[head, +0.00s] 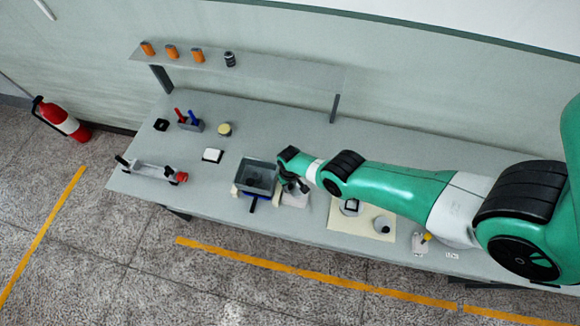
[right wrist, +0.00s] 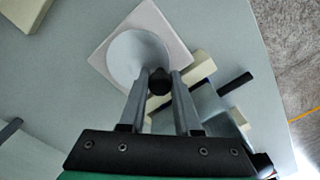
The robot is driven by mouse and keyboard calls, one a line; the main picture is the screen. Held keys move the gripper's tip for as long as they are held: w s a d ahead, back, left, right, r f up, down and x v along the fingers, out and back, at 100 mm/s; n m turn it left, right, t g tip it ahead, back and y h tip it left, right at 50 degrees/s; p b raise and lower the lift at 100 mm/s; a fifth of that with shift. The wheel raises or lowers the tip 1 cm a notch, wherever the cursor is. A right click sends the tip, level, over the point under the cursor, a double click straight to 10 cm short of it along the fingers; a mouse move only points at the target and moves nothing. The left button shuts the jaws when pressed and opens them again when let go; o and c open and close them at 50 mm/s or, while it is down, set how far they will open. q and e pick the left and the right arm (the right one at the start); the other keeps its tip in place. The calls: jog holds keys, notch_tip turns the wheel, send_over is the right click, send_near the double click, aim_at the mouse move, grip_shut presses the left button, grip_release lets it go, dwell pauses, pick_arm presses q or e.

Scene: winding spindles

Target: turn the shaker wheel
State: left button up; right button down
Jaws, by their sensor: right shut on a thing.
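A pale grey round wheel (right wrist: 138,58) sits on a white square base (right wrist: 178,50) in the right wrist view. In the head view the white base (head: 296,201) shows just under my right gripper (head: 300,187), which hides most of the wheel. In the right wrist view my right gripper (right wrist: 160,80) is shut on a black knob (right wrist: 160,82) at the wheel's near edge. Its two fingers lie on either side of the knob. My left gripper is not in view.
A grey open tray (head: 257,176) with a dark handle stands left of the wheel. A cream board (head: 362,222) with small items lies to the right. A rail with a red part (head: 181,177) lies at the table's left end. A shelf (head: 285,77) runs behind.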

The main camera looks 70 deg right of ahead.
dwell(0.4)
jog(key=c, duration=0.6)
grip_release()
